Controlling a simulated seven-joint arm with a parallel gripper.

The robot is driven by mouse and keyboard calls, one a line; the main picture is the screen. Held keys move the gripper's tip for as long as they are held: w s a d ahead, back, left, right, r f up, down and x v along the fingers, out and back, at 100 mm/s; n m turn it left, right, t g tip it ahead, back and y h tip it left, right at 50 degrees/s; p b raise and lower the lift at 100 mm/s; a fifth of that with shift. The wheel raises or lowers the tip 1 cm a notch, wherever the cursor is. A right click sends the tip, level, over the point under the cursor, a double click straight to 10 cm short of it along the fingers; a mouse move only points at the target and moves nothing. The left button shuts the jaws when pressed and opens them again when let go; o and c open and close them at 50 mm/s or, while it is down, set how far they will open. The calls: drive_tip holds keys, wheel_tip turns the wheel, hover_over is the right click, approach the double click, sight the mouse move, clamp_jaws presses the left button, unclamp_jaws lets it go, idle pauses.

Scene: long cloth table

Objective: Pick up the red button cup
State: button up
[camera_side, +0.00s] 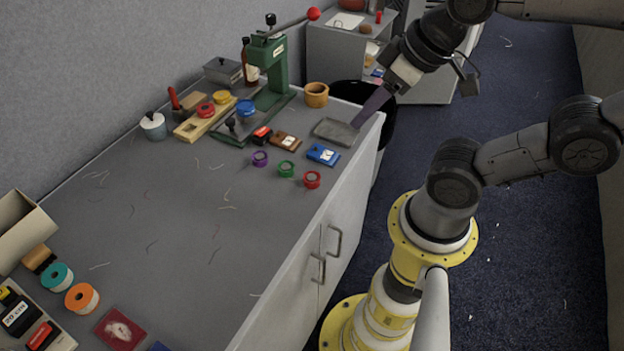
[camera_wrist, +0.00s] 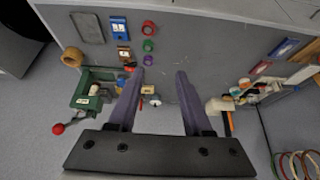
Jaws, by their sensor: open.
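The red button cup (camera_side: 312,179) is a small round cup on the grey table, near its right edge. It also shows at the top of the wrist view (camera_wrist: 149,26). A green cup (camera_side: 286,168) and a purple cup (camera_side: 260,158) stand in a row beside it. My gripper (camera_side: 357,125) has purple fingers, and its tips point down by the grey tray at the table edge in the side view. In the wrist view my gripper (camera_wrist: 160,72) is open with nothing between its fingers, and the red cup is apart from them.
A grey tray (camera_side: 325,131), a blue card holder (camera_side: 323,154) and a brown one (camera_side: 286,141) lie near the cups. A green lever press (camera_side: 270,68) with a red knob stands behind. A wooden ring (camera_side: 316,94) is close by. The table's middle is mostly clear, with thread scraps.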

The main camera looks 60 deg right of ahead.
drive_tip(key=o, duration=0.5)
drive_tip(key=shift+o, duration=0.2)
